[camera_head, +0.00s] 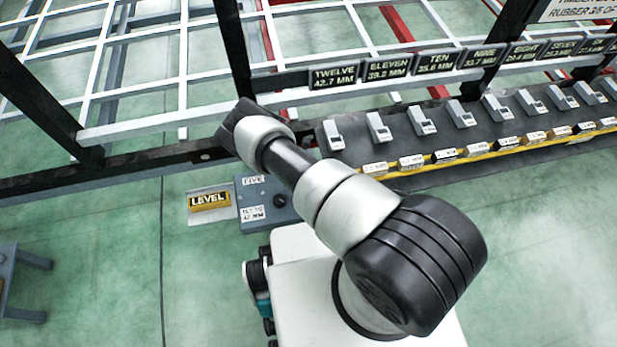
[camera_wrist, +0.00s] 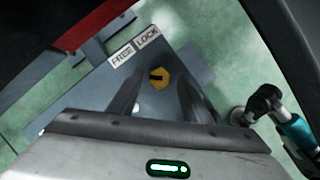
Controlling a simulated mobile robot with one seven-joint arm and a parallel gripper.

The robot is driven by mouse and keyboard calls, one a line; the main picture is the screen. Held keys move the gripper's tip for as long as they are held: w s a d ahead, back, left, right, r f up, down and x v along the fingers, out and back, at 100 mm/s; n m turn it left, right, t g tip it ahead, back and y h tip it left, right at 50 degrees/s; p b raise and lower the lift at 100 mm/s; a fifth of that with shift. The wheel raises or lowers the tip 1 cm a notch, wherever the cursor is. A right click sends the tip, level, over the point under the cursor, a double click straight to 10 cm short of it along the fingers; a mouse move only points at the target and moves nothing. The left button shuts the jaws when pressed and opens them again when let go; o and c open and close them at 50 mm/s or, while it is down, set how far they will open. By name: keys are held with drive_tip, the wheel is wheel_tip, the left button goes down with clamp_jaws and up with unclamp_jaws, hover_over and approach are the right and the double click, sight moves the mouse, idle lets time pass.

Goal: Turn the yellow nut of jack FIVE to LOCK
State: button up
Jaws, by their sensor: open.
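The yellow nut (camera_wrist: 158,77) shows in the wrist view on a blue-grey jack plate (camera_wrist: 178,62), with a dark mark on its top. FREE (camera_wrist: 121,55) and LOCK (camera_wrist: 147,36) labels sit side by side beyond it. My gripper (camera_wrist: 160,100) is open, its two dark fingers to either side of and short of the nut in the picture; contact cannot be told. In the head view the jack marked FIVE (camera_head: 253,181) stands beside my arm, with a label reading 42 MM (camera_head: 252,214). The nut and my gripper's fingers are hidden there.
A yellow LEVEL sign (camera_head: 209,201) lies left of the jack. A dark frame rail (camera_head: 130,164) runs behind it. A rack of numbered grey blocks (camera_head: 420,120) stands at the right. Red and dark beams (camera_wrist: 85,30) lie upper left in the wrist view.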

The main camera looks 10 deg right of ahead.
drive_tip(key=shift+w+d+f, duration=0.15)
drive_tip(key=shift+d+f, duration=0.05)
drive_tip(key=shift+f, duration=0.35)
drive_tip(key=c, duration=1.1)
drive_tip(key=shift+b, duration=0.35)
